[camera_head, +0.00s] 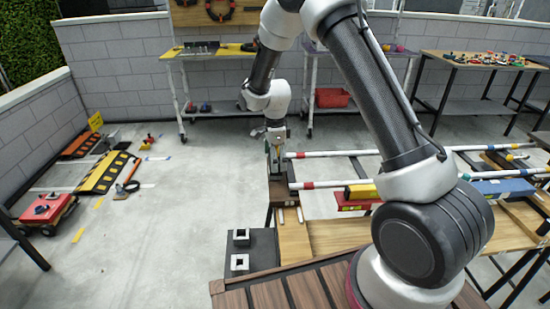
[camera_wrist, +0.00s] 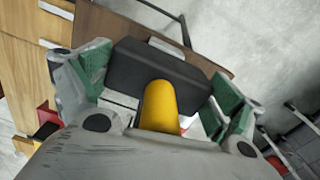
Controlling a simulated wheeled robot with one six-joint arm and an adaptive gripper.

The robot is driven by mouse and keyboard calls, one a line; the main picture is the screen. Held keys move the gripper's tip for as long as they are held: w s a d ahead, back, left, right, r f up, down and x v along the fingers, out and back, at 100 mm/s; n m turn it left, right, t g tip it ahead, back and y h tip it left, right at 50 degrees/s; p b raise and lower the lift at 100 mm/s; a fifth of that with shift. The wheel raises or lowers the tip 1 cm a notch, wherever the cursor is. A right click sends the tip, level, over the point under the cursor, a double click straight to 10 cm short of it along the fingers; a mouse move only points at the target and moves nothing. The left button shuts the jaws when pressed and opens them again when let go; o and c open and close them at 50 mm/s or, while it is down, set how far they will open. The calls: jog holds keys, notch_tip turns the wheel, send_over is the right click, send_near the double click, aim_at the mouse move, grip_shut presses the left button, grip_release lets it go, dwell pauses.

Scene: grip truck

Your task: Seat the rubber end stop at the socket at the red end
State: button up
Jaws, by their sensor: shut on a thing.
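My gripper (camera_head: 275,150) points down above the dark brown board (camera_head: 281,196), at the left end of the white rails. In the wrist view, the gripper (camera_wrist: 161,82) has its green pads at both sides of a black block, which I take as the rubber end stop (camera_wrist: 155,62). A yellow cylinder (camera_wrist: 159,105) shows in front of the block; how they join is unclear. Red bands mark the left ends of the upper rail (camera_head: 300,155) and lower rail (camera_head: 308,185). The socket at the red end cannot be made out; the gripper and block cover that area.
A black stand with two square light fittings (camera_head: 239,262) is at the lower left of the bench. A slatted brown surface (camera_head: 290,290) is in front.

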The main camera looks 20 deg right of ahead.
jog(key=o, duration=0.9)
jog(key=shift+r, duration=0.1)
notch_tip(320, 180, up, 12)
jog(key=shift+f, duration=0.1)
